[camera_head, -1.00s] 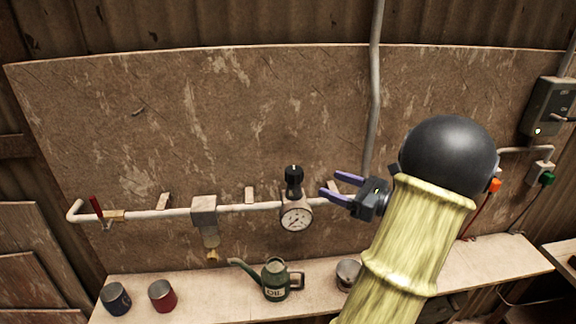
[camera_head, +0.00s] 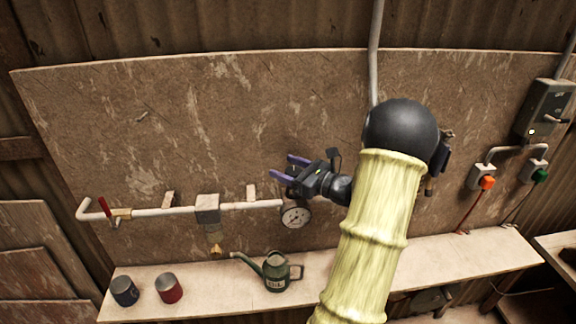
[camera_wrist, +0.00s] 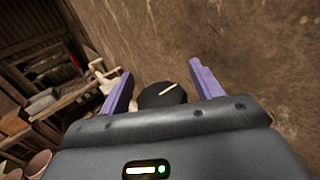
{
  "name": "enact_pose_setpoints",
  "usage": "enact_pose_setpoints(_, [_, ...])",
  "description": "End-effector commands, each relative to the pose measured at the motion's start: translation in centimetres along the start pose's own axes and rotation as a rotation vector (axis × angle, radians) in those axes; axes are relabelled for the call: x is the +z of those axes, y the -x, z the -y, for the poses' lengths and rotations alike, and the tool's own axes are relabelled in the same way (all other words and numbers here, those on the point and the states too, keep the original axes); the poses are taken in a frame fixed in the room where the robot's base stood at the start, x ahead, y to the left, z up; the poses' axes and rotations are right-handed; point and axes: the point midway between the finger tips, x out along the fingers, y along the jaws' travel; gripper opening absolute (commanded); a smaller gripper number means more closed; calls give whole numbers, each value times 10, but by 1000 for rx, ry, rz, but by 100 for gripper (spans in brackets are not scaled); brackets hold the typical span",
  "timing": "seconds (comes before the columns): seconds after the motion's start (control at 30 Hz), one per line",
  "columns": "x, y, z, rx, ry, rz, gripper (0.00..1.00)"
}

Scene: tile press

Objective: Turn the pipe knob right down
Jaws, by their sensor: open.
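The pipe knob is black with a pale line on its top; in the wrist view the knob (camera_wrist: 162,95) shows between the two purple fingers, partly hidden by the gripper body. In the head view my gripper covers it. Below it, the round white gauge (camera_head: 295,215) sits on the pale pipe (camera_head: 165,212). My gripper (camera_head: 283,168) is open, with its fingers pointing left at the knob's height. It also shows in the wrist view (camera_wrist: 163,88), one finger on either side of the knob. I cannot tell whether the fingers touch it.
A filter unit (camera_head: 207,209) and a red-handled valve (camera_head: 104,207) are on the pipe to the left. A shelf (camera_head: 225,295) below bears a green oil can (camera_head: 276,270), a red tin (camera_head: 169,288) and a blue tin (camera_head: 124,290).

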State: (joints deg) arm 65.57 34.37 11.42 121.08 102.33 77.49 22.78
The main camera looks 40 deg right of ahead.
Motion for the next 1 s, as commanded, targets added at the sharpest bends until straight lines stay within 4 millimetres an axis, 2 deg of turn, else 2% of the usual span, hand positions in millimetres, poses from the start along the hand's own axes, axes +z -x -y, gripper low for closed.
enact_pose_setpoints(0.17, [0,0,0,0,0,0,65])
enact_pose_setpoints(0.4, [0,0,0,0,0,0,20])
enact_pose_setpoints(1.0, [1,0,-2,142,0,2,20])
